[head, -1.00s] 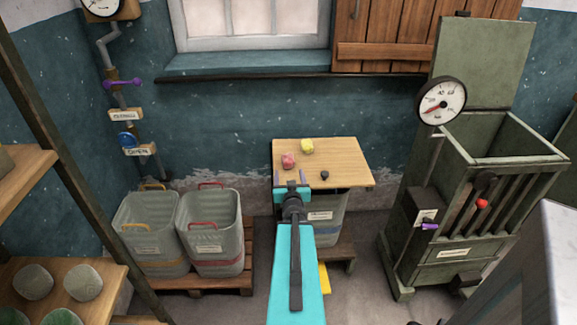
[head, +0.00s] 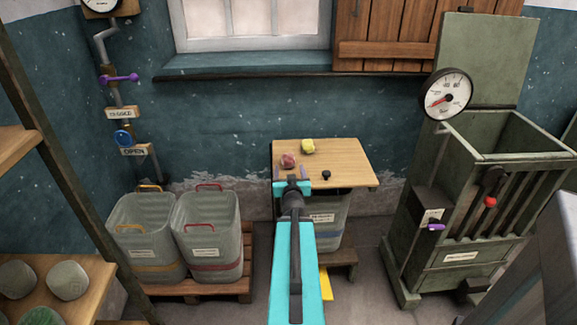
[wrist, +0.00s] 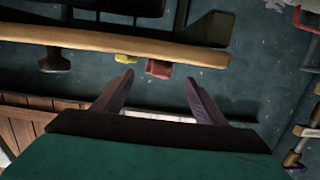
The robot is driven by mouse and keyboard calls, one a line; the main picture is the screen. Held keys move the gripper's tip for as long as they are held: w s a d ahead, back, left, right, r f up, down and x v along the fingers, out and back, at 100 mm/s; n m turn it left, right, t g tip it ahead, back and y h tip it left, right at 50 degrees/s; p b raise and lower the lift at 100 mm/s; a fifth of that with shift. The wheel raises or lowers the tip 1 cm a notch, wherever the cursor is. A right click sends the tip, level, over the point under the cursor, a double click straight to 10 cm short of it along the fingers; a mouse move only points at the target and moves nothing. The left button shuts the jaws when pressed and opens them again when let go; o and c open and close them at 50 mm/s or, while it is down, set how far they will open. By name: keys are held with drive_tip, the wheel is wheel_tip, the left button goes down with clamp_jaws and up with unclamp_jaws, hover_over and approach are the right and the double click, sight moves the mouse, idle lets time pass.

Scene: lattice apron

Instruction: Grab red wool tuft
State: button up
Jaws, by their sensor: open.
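The red wool tuft (head: 288,161) sits on a light wooden board (head: 345,170) on a stand under the window. A yellow tuft (head: 307,146) lies behind it to the right, and a small dark knob-like thing (head: 326,175) is nearer the right front. My gripper (head: 290,173) is open and empty at the board's front left, its purple fingers pointing towards the red tuft. The wrist view appears upside down. There the red tuft (wrist: 159,69) shows between the open fingertips (wrist: 158,78), seemingly beyond them, beside the yellow tuft (wrist: 125,58).
Two grey bins (head: 208,238) stand on a pallet to the left. A green slatted press with a dial (head: 447,94) stands to the right. Wooden shelves with round stones (head: 68,281) are at the near left. The board's right side is mostly clear.

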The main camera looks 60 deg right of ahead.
sight(289, 164)
drive_tip(key=shift+b+x, duration=0.4)
drive_tip(key=shift+x, duration=0.6)
drive_tip(key=shift+x, duration=2.6)
drive_tip(key=shift+s, duration=0.15)
drive_tip(key=shift+c, duration=0.2)
drive_tip(key=c, duration=1.1)
